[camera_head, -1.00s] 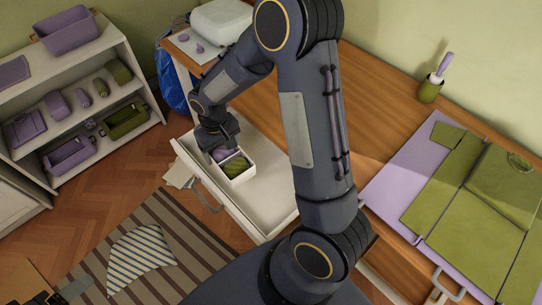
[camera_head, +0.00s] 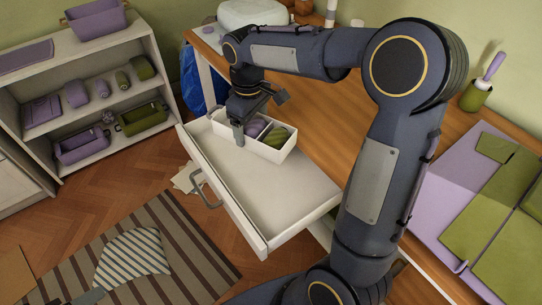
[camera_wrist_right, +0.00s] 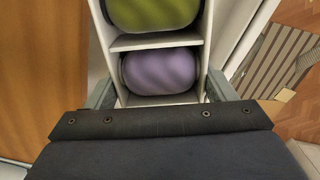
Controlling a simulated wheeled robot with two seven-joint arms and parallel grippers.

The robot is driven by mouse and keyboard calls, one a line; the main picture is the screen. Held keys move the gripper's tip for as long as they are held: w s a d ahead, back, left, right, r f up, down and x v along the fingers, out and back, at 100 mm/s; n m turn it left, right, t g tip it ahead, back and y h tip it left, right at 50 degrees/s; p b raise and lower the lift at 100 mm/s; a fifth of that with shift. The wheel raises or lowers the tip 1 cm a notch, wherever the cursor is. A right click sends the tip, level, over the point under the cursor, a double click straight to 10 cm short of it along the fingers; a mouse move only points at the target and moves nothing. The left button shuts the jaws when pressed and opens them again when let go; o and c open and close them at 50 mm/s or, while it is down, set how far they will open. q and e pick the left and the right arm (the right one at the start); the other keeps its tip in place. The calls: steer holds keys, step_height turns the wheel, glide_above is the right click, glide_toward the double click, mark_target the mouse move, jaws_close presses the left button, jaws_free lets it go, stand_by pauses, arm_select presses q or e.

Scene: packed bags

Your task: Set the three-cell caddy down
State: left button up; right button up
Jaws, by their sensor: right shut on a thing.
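The white three-cell caddy (camera_head: 272,152) is at the back of the open drawer, with purple and green rolled items in its cells. My right gripper (camera_head: 243,126) points down at its left end and is shut on it. In the right wrist view the fingers lie on either side of the caddy (camera_wrist_right: 157,41), around the cell with a purple roll (camera_wrist_right: 160,71); a green roll (camera_wrist_right: 153,12) fills the cell beyond. I cannot tell whether the caddy's underside touches the drawer floor. A dark piece at the bottom left may be my left gripper (camera_head: 88,297); its jaws are unclear.
The white drawer (camera_head: 262,205) is pulled out from the wooden desk (camera_head: 320,115), its front part bare. A shelf (camera_head: 100,62) with purple and green things stands left. A striped rug (camera_head: 185,235) lies on the floor. A lilac and green mat (camera_head: 450,195) covers the desk's right.

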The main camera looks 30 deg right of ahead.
step_height(320, 180, down, 11)
steer(key=shift+r+b, duration=0.1)
steer(key=shift+b, duration=0.75)
steer(key=shift+w+d, duration=0.15)
steer(key=shift+d, duration=1.8)
steer(key=shift+f, duration=0.65)
steer(key=shift+f, duration=0.15)
steer(key=o, duration=0.8)
steer(key=shift+o, duration=0.2)
